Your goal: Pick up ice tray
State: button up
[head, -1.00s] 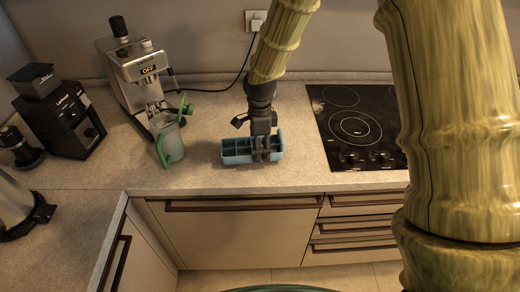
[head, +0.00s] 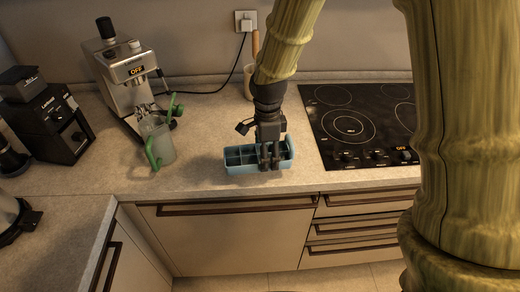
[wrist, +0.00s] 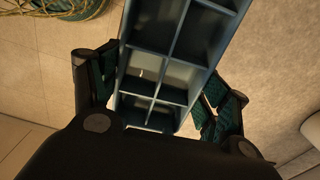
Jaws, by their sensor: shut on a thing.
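The ice tray (head: 240,167) is a light blue rectangular tray with several open compartments. It is near the front edge of the counter, left of the cooktop. My gripper (head: 270,163) comes down from above and is shut on the tray toward its right end. In the wrist view the tray (wrist: 148,57) runs between the two dark green finger pads of my gripper (wrist: 160,88). The near end of the tray is partly hidden by the gripper body. I cannot tell for certain whether the tray's underside is clear of the counter.
A frosted pitcher with a green handle (head: 162,147) stands left of the tray. A black cooktop (head: 352,120) is to the right. Counter (head: 205,125) behind the tray is clear.

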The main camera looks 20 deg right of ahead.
jog(key=s+d+b, duration=0.2)
jog(key=s, duration=0.6)
jog(key=shift+s+d+r, duration=0.3)
jog(key=shift+d+r, duration=0.1)
jog(key=shift+s, duration=0.1)
dwell(0.4)
